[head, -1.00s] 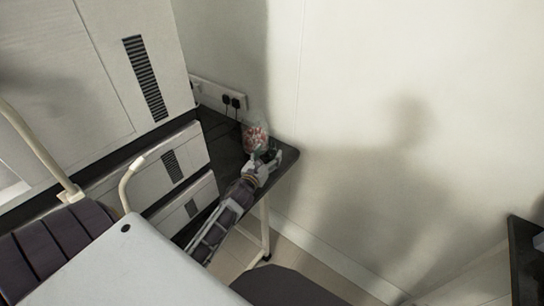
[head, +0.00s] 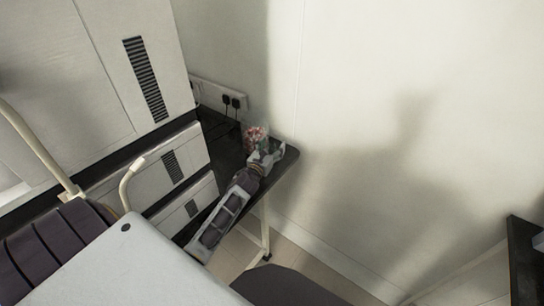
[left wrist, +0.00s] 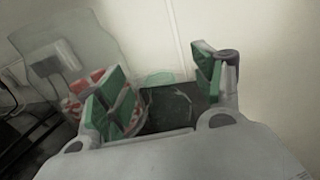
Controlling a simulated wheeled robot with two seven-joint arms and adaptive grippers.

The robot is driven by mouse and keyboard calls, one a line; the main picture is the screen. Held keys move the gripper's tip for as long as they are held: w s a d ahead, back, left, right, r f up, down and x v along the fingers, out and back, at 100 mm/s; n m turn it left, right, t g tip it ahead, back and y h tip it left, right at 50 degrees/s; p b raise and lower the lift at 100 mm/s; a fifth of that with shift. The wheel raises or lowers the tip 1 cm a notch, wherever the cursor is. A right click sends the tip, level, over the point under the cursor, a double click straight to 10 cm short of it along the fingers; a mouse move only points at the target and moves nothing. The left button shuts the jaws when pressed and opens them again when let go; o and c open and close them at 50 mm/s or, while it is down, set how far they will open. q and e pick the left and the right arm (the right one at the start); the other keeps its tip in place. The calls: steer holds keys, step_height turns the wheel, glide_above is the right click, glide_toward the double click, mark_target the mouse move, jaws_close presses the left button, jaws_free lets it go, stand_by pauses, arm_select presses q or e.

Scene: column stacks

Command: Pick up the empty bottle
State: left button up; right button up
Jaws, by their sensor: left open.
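My left gripper (head: 268,150) is open at the far end of the dark table, by the wall. In the left wrist view its green-padded fingers (left wrist: 160,86) are spread apart. A faint, clear greenish shape (left wrist: 163,77), which looks like the empty bottle, shows between and beyond the fingers. Its lower part is hard to make out, and I cannot tell whether a finger touches it. I cannot pick the bottle out clearly in the head view, where the gripper covers that spot. My right gripper is not in view.
A clear jar with red and white contents (head: 254,134) stands just left of the gripper; it also shows behind the left finger (left wrist: 76,107). A wall socket with plugs (head: 232,101) is behind. White vented cabinets (head: 150,80) stand left. The wall closes off the right.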

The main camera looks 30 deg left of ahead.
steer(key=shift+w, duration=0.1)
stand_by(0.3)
arm_select(q)
steer(key=c, duration=1.4)
steer(key=shift+r, duration=0.2)
step_height(320, 180, up, 8)
steer(key=shift+f+p, duration=0.1)
steer(key=shift+p, duration=0.6)
steer(key=shift+r, duration=0.9)
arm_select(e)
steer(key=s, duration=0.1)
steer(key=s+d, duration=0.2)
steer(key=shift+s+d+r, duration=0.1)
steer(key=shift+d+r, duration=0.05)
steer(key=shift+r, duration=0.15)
